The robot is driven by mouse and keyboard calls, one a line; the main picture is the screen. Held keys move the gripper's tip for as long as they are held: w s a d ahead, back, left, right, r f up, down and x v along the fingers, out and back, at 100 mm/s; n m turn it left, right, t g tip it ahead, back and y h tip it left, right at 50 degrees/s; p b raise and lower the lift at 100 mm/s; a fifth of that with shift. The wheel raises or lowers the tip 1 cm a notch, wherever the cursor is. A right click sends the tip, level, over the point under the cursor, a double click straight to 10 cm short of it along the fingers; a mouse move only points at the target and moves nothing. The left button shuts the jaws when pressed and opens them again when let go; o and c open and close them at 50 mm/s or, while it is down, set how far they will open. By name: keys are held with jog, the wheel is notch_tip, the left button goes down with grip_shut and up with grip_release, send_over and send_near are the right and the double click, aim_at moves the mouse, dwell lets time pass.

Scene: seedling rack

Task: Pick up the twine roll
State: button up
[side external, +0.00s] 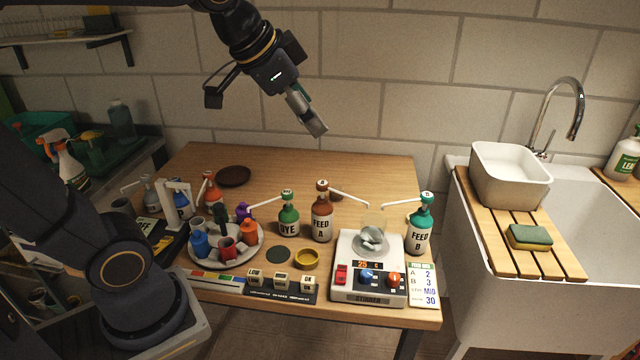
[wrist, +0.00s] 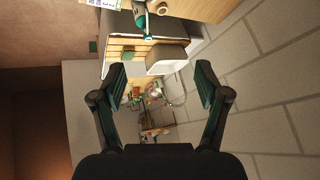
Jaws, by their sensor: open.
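I cannot make out a twine roll for certain in either view. A small yellow round thing (side external: 306,259) lies near the table's front, left of the stirrer; I cannot tell whether it is a roll or a dish. My gripper (side external: 313,117) is high above the back of the table, in front of the tiled wall, well away from everything on the table. In the wrist view, my gripper (wrist: 160,82) has its two fingers wide apart with nothing held between them. That view looks toward the sink side.
The wooden table (side external: 375,172) holds pump bottles such as the brown FEED bottle (side external: 322,220), a white stirrer (side external: 345,245), a round tray of coloured pots (side external: 250,255) and a dark saucer (side external: 233,176). A white basin (side external: 510,178) and sponge (side external: 530,237) sit by the sink.

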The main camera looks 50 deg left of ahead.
jog(key=w+a+f, duration=0.1)
jog(key=w+a, duration=0.3)
jog(key=w, duration=0.6)
jog(key=n+g+h, duration=0.1)
jog(key=n+g, duration=0.1)
send_over(336, 188)
jog(key=s+d, duration=0.2)
jog(key=s, duration=0.2)
notch_tip(336, 188, down, 17)
jog(key=s+a+f+g, duration=0.1)
jog(key=s+a+f, duration=0.15)
jog(key=f, duration=0.25)
jog(key=shift+n, duration=0.4)
jog(key=x, duration=1)
jog(key=shift+w+a, duration=0.25)
jog(key=shift+w, duration=0.2)
jog(key=x, duration=0.6)
jog(key=shift+a, duration=0.1)
jog(key=c, duration=1.2)
jog(key=shift+r, duration=0.1)
